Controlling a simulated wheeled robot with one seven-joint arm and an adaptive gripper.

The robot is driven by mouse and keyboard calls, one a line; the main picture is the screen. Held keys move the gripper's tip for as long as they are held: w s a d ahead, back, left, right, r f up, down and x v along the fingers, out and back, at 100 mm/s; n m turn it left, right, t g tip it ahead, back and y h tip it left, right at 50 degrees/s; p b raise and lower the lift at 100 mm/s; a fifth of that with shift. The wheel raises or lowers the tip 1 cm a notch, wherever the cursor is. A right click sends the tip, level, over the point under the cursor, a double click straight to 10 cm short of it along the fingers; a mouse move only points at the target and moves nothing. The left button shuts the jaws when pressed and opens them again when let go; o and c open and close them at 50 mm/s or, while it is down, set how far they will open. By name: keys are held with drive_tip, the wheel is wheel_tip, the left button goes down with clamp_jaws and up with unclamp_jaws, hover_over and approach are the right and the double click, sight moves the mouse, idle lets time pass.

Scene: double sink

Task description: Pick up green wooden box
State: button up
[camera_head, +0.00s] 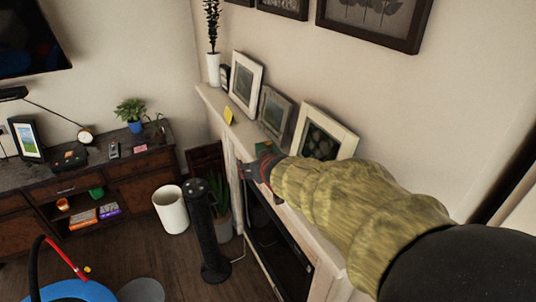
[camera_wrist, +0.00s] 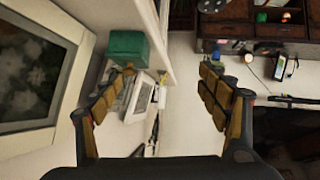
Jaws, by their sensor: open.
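The green wooden box (camera_wrist: 127,47) stands on the white mantel shelf (camera_wrist: 160,50) in the wrist view, ahead of my left finger. In the head view only a small teal part of the box (camera_head: 263,147) shows just beyond my gripper (camera_head: 256,168). In the wrist view my gripper (camera_wrist: 168,78) is open, with its fingers spread wide and nothing between them. The box lies off to the left of the gap, near the left fingertip. I cannot tell whether they touch.
Picture frames (camera_head: 319,136) lean on the wall along the mantel. One large frame (camera_wrist: 35,75) is close to my left finger. A yellow object (camera_head: 228,115) and a white vase (camera_head: 213,68) stand farther along. Below are a dark tower fan (camera_head: 204,230) and a plant.

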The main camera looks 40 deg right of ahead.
drive_tip(key=t, duration=0.2)
approach(256, 153)
drive_tip(key=s+d, duration=0.1)
drive_tip(key=s+d+r, duration=0.1)
drive_tip(key=s, duration=0.1)
drive_tip(key=shift+d+f, duration=0.3)
drive_tip(key=shift+d, duration=0.05)
drive_tip(key=shift+y, duration=0.3)
drive_tip(key=x, duration=0.2)
drive_tip(key=p+x, duration=0.1)
drive_tip(key=x, duration=0.5)
drive_tip(key=shift+w+d+r, duration=0.1)
drive_tip(key=shift+d+r, duration=0.2)
drive_tip(key=shift+t, duration=0.3)
drive_tip(key=c, duration=0.3)
drive_tip(key=c, duration=1)
